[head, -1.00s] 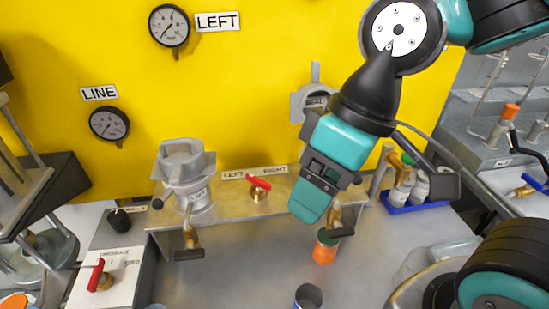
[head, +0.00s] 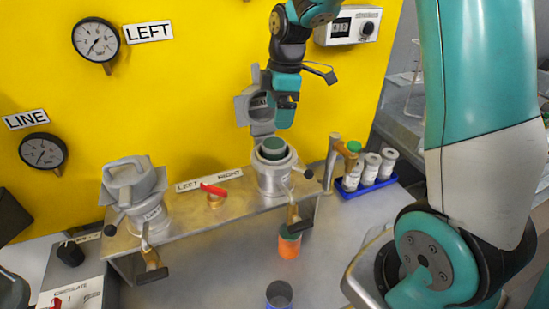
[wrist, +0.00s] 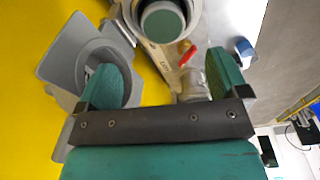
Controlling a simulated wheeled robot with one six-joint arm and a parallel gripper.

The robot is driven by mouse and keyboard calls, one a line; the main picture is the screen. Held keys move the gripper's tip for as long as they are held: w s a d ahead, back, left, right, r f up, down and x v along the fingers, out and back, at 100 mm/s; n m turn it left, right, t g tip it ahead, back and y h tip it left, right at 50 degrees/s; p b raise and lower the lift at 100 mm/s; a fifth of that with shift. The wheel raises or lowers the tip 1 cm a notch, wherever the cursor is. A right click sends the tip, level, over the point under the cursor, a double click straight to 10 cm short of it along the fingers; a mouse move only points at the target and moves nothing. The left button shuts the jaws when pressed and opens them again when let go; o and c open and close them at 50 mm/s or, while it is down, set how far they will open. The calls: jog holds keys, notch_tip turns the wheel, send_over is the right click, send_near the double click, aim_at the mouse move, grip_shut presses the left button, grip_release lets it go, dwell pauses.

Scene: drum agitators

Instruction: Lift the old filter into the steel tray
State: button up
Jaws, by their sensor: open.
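The old filter (head: 273,149) shows as a dark green round top inside the open right housing (head: 274,178). In the wrist view the filter (wrist: 162,22) sits at the top edge, partly cut off, with a pale ring around it. My gripper (head: 285,115) is above and behind the housing, in front of its raised grey lid (head: 250,105). In the wrist view my gripper (wrist: 160,78) has its two teal fingers wide apart with nothing between them; the filter lies beyond the fingertips. I cannot make out the steel tray with certainty.
The closed left housing (head: 140,195) and a red valve handle (head: 214,190) stand on the same metal bench. An orange jar (head: 289,245) is below the right tap, with a grey cup (head: 279,294) in front. A blue rack (head: 365,187) of pale cylinders stands at the right.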

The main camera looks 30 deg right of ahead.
aim_at(274, 143)
jog(key=f, duration=0.3)
jog(key=shift+w+a+f+p, duration=0.1)
jog(key=shift+a+f+p, duration=0.1)
jog(key=shift+f+p, duration=0.1)
jog(key=shift+a+f+p, duration=0.1)
jog(key=shift+f+p, duration=0.3)
jog(key=shift+f, duration=0.15)
jog(key=f, duration=0.1)
jog(key=f+p, duration=0.1)
jog(key=f, duration=0.2)
jog(key=shift+a+f, duration=0.15)
jog(key=shift+a, duration=0.1)
jog(key=c, duration=1.2)
